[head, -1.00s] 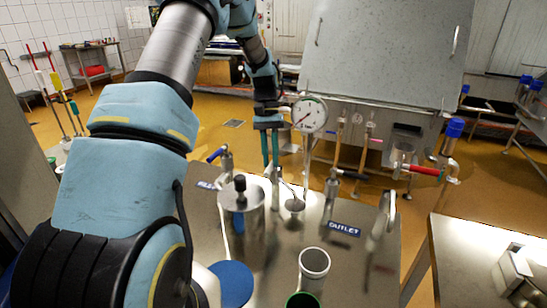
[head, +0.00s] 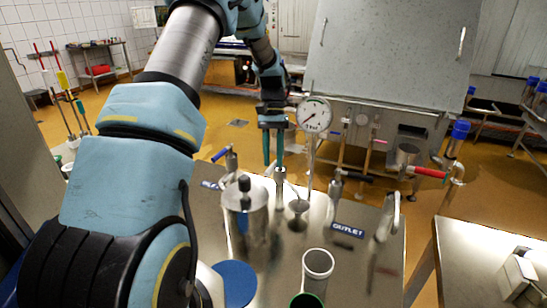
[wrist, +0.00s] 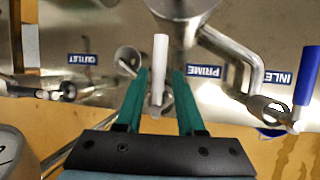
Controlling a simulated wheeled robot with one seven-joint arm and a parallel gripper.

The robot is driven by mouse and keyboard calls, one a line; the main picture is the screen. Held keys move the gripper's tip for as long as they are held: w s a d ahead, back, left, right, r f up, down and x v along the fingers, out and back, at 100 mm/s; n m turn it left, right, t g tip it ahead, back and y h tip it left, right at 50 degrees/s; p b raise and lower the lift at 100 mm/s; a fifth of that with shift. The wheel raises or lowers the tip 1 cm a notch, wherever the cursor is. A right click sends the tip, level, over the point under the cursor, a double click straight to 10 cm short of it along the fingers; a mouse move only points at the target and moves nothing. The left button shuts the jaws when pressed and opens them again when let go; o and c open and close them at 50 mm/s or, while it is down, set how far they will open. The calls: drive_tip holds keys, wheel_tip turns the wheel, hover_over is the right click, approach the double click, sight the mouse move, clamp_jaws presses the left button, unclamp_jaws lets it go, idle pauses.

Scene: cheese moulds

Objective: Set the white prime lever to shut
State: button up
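The white prime lever (wrist: 160,62) shows in the wrist view, pointing up the picture from its valve, left of the PRIME label (wrist: 204,71). My gripper (wrist: 160,78) is open, with one green finger on each side of the lever's lower part. Gaps show between the fingers and the lever. In the head view my gripper (head: 274,164) points down at the metal post (head: 280,185) behind the steel pot. I cannot make out the white lever there.
A blue inlet lever (wrist: 308,75) is at the right and a black outlet lever (wrist: 20,86) at the left. The gauge (head: 314,114) stands close beside my gripper. The steel pot (head: 245,218) and a white cup (head: 318,264) stand nearer.

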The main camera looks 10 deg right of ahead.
drive_tip(key=shift+o, duration=0.9)
drive_tip(key=b+v, duration=0.3)
drive_tip(key=v, duration=0.7)
drive_tip(key=shift+r, duration=0.4)
drive_tip(key=shift+d, duration=0.1)
